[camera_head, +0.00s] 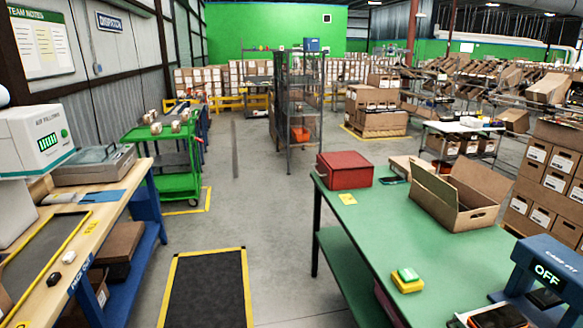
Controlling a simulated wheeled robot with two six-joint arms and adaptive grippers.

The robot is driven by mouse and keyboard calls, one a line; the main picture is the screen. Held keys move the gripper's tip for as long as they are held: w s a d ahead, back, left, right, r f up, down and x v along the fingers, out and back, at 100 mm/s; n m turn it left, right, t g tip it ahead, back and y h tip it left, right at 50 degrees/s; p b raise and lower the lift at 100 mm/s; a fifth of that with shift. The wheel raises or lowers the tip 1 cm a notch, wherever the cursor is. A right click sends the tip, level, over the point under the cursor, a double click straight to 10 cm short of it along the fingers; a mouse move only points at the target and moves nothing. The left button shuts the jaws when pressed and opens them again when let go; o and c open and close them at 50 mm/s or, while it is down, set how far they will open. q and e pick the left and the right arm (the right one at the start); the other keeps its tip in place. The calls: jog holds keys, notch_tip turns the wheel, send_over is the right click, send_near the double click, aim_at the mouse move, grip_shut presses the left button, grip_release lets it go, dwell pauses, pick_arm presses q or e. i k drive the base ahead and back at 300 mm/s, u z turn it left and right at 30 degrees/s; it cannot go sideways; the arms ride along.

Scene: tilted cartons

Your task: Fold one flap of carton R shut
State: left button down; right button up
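One open cardboard carton (469,216) stands on the green table at the right and appears tilted. No letter R is readable on it, so I cannot tell for sure that it is carton R. A long flap (434,190) stands up along its left side, raised and leaning. The far side (481,177) also rises high; I cannot tell whether that is wall or flap. The near wall has a dark hand hole. The carton's floor is mostly hidden. Neither of my grippers is in view.
A wooden workbench (102,215) stands at left. The grey floor between is open, with a black mat (207,290).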

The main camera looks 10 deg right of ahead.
aim_at(443, 191)
jog(key=i, duration=2.95)
jog(key=z, duration=3.05)
